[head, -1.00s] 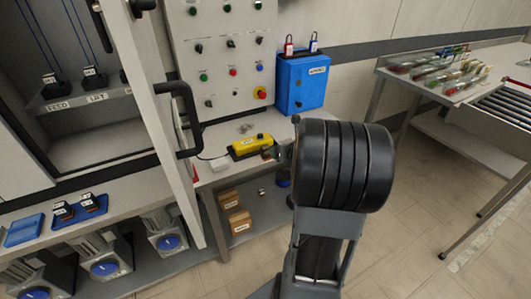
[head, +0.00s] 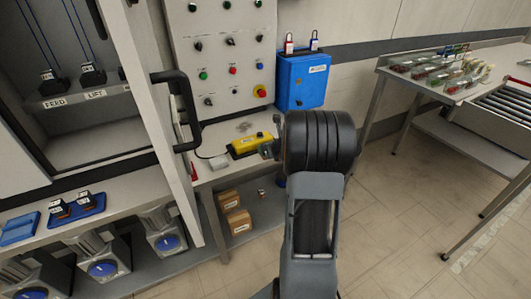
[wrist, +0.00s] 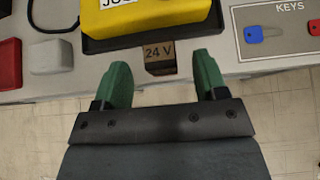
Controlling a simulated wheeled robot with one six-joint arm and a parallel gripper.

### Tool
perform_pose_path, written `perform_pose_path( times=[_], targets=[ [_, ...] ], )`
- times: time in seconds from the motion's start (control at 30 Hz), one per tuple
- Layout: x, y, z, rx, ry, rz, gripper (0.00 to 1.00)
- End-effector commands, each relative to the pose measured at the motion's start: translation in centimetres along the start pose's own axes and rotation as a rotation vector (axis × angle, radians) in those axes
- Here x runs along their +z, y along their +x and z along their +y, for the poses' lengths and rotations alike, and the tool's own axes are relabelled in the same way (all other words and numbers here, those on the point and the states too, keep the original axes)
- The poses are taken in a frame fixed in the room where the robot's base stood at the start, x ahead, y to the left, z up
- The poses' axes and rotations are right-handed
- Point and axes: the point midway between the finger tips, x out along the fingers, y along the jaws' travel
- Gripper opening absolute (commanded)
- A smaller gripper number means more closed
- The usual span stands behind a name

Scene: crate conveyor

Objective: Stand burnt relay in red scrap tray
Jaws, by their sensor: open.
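A brown block marked "24 V" (wrist: 160,58), which looks like a relay, sits at the bench edge below a yellow pendant (wrist: 150,14). My open gripper (wrist: 163,72) has its green fingertips on either side of the block, with gaps; I cannot tell their height against it. In the head view my gripper (head: 268,149) is at the right end of the yellow pendant (head: 251,145), and my arm hides the block. A red object (wrist: 10,64), perhaps the scrap tray, is cut off at the left; in the head view the cabinet door mostly hides it (head: 193,173).
A pale box (wrist: 52,57) lies between the red object and the pendant. A KEYS panel (wrist: 285,28) holds a blue and a red key. The cabinet door (head: 170,130) stands open at left. A blue tray (head: 78,208) holds dark relays. A blue padlock box (head: 303,82) stands behind.

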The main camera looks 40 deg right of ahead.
Motion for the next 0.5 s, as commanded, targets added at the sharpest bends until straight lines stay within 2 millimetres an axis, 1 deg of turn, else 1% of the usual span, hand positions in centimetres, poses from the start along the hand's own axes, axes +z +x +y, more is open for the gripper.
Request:
perform_pose_path(
  times=[0.03,0.2,0.33,0.5],
  targets=[
    [-0.1,0.9,0.1,0.002,0.0,0.002,0.66],
    [0.0,2.9,0.0,-0.001,0.0,0.0,0.66],
    [0.1,3.6,0.0,-0.002,-0.001,-0.001,0.66],
    [0.1,3.6,0.0,-0.002,0.0,-0.002,0.66]
  ],
)
